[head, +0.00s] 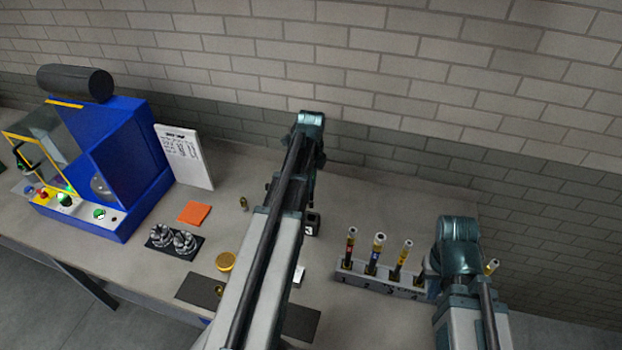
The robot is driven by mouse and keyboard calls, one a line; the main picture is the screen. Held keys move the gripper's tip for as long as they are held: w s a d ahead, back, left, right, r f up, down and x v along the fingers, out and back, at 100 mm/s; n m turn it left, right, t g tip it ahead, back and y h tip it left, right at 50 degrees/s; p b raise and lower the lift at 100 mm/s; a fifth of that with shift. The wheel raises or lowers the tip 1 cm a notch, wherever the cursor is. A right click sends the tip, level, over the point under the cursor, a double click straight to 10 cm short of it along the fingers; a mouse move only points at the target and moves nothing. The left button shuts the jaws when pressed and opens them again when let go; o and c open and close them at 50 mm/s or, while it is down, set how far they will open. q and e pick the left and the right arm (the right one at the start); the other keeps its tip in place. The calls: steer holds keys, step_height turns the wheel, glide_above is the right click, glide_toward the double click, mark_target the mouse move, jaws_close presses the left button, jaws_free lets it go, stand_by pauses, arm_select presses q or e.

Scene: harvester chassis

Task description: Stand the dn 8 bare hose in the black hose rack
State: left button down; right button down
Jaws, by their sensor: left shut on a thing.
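My left arm reaches up through the middle of the head view, and its gripper (311,190) is mostly hidden beside and under the arm. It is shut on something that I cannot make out. My right arm comes in at the lower right, and its jaws are hidden under its wrist. A rack (350,276) with a numbered pale front stands left of my right arm. Several short dark hoses with pale tops stand upright in it, among them one at its left end (350,245). I cannot tell which hose is the dn 8 bare one.
A small black block marked 3 (312,226) stands close right of my left arm. A blue machine (125,160), a white sheet (186,157), an orange square (195,213) and metal parts on a black mat (158,247) are at left.

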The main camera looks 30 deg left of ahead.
arm_select(q)
steer(key=b, duration=0.5)
glide_above(311, 207)
steer(key=shift+w+a+f, duration=0.1)
steer(key=shift+w+f, duration=0.1)
steer(key=shift+f, duration=1)
steer(key=shift+w+a+f, duration=0.1)
steer(key=shift+w+f, duration=0.1)
steer(key=shift+f, duration=1)
steer(key=shift+f, duration=0.1)
steer(key=shift+f+b, duration=3.9)
steer(key=shift+f, duration=0.1)
steer(key=shift+r, duration=0.1)
steer(key=c, duration=0.7)
jaws_free()
steer(key=shift+r, duration=0.1)
